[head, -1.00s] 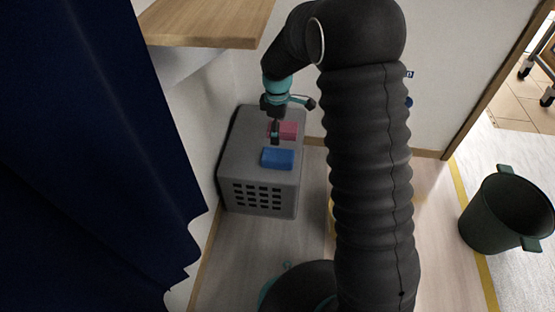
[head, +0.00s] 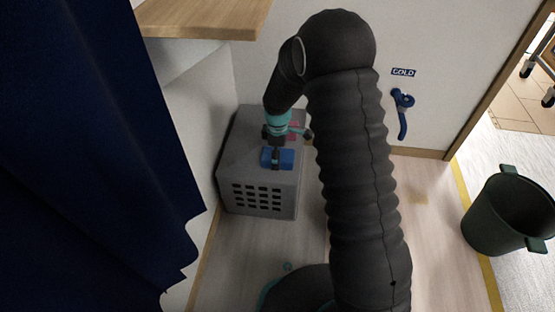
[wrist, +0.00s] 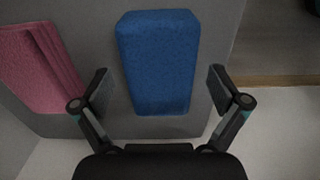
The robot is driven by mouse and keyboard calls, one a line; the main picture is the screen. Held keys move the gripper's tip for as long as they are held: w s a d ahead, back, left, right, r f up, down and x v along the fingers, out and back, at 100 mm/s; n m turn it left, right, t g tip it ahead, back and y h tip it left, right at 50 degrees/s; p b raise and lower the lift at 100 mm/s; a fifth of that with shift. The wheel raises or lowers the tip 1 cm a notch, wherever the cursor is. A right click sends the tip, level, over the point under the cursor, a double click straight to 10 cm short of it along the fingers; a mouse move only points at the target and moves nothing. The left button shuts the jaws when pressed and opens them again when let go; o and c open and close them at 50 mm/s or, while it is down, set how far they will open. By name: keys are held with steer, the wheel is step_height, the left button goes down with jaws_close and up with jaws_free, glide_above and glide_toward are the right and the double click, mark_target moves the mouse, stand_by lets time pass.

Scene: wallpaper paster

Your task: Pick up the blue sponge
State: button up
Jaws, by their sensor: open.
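The blue sponge (head: 287,158) lies flat on top of a grey crate (head: 262,200) with a slotted front. My gripper (head: 276,160) is over the sponge and partly covers it in the head view. In the wrist view the blue sponge (wrist: 160,62) lies between the two spread fingers of my gripper (wrist: 160,88), with a gap on each side. The gripper is open and holds nothing. How high the fingertips are above the sponge is hard to tell.
A wooden shelf (head: 205,18) juts out above at the left, near a dark blue curtain (head: 80,150). A dark green bin (head: 490,215) stands at the right. Bare floor lies between.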

steer(key=c, duration=1.1)
steer(key=shift+r, duration=0.1)
steer(key=shift+c, duration=0.3)
step_height(320, 180, up, 4)
steer(key=shift+p, duration=0.5)
steer(key=s+d+r, duration=0.1)
steer(key=d+r, duration=0.2)
steer(key=d, duration=0.2)
steer(key=s+d+r+p, duration=0.1)
steer(key=s+d+r, duration=0.1)
steer(key=d, duration=0.4)
steer(key=shift+d+r, duration=0.15)
steer(key=shift+r, duration=0.7)
steer(key=o, duration=0.5)
steer(key=c, duration=0.5)
steer(key=shift+f, duration=0.1)
steer(key=shift+c, duration=0.6)
